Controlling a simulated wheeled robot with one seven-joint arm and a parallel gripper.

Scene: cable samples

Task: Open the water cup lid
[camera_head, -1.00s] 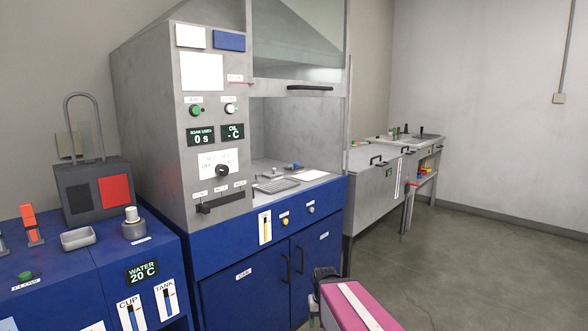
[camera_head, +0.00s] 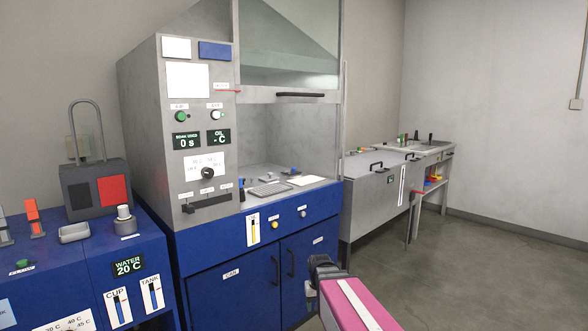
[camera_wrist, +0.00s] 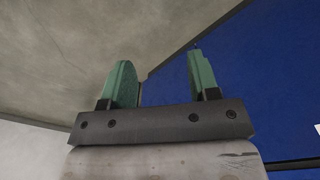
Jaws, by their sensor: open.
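The water cup (camera_head: 125,222) is a grey round vessel with a pale knob-like lid (camera_head: 123,211) on top. It stands on the blue water bench (camera_head: 80,262) at the left in the head view, and the lid appears seated on it. My gripper shows in the wrist view (camera_wrist: 165,85) with two green fingers apart and nothing between them. In the head view my arm reaches in at the bottom, its dark end (camera_head: 320,268) in front of the blue cabinet, well right of the cup. The cup is not in the wrist view.
A grey box with a tall loop (camera_head: 95,188) and a small metal tray (camera_head: 74,233) stand near the cup. A tall grey control panel (camera_head: 180,140) and fume hood rise to its right. Open floor (camera_head: 470,270) lies at right.

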